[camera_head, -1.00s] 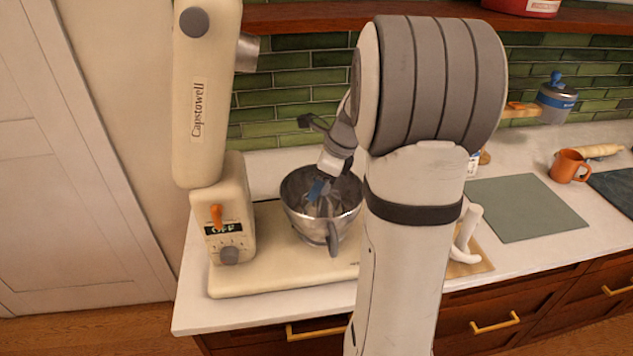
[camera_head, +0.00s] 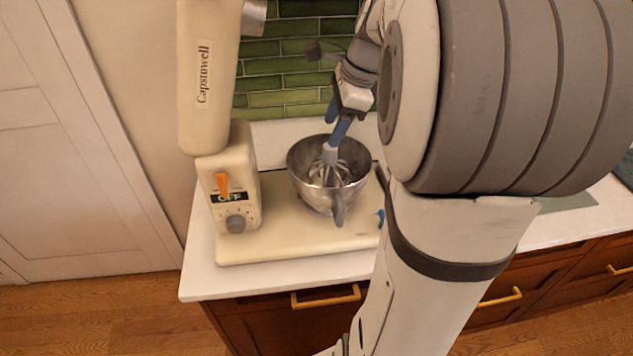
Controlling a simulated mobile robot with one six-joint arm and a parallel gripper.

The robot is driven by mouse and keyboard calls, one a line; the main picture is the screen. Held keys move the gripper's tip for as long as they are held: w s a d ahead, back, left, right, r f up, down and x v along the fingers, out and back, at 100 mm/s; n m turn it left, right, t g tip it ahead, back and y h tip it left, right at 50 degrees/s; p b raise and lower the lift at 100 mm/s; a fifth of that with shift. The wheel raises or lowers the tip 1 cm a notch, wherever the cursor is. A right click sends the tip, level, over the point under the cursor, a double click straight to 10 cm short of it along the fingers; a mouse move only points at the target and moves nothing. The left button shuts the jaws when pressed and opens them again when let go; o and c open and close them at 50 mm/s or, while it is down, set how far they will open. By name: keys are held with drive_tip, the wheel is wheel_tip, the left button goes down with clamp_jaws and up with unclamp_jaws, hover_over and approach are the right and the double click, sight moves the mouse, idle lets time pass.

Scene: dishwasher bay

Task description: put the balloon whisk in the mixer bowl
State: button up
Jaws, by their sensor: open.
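The steel mixer bowl (camera_head: 304,186) stands on the mixer's cream base, its handle toward the front. The balloon whisk (camera_head: 329,166) is inside the bowl, its wires down and its pale grey upper part near rim height. My gripper (camera_head: 333,127) is just above the bowl, with blue fingers pointing down and apart. The lower finger's end overlaps the whisk's top in this view; I cannot tell whether they touch. The lowest part of the whisk is hard to make out inside the bowl.
The mixer head (camera_head: 208,75) is raised at the left, above its column with an orange lever (camera_head: 222,184). My arm hides much of the right counter. A small blue thing (camera_head: 381,218) shows beside the mixer base. The green tiled wall (camera_head: 285,80) stands behind.

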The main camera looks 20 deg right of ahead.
drive_tip(key=s+a+f+n+h, duration=0.1)
drive_tip(key=s+a+f+n, duration=0.2)
drive_tip(key=s+a+n, duration=0.3)
drive_tip(key=s+a+f+n+t+h, duration=0.1)
drive_tip(key=s+a+f+n, duration=0.3)
drive_tip(key=n, duration=1.1)
drive_tip(key=s+a, duration=0.3)
drive_tip(key=s, duration=0.2)
drive_tip(key=shift+s+a+n+h, duration=0.15)
drive_tip(key=shift+s+n+h, duration=0.05)
drive_tip(key=shift+n+h, duration=0.2)
